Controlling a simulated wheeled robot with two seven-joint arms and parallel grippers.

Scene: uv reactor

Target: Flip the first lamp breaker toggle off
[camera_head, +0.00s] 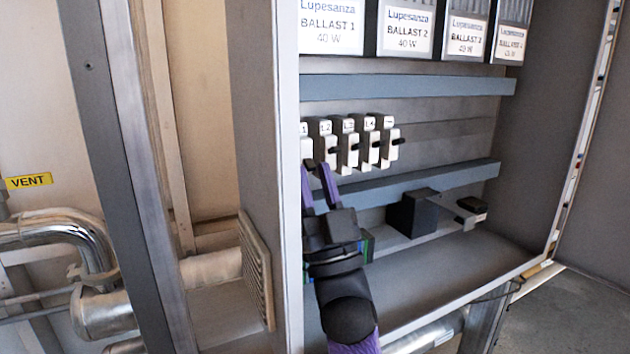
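A row of several white breakers is mounted in the grey cabinet in the head view. The first lamp breaker (306,146) is at the left end, partly cut off by the cabinet's front edge. Its toggle is hard to make out near my fingertips. The second breaker (326,128) is labelled L2, and the black toggles of the breakers to its right stick out sideways. My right gripper (317,168) reaches up from below, its two purple fingers apart, with the tips just below the first two breakers. I cannot tell whether they touch anything. My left gripper is not in view.
The cabinet's pale front edge (290,250) stands close left of my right gripper. A grey rail (420,183) runs below the breakers, and a black box (417,212) sits lower right. Labelled ballasts (405,30) are above. A vent grille (257,270) is outside, left.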

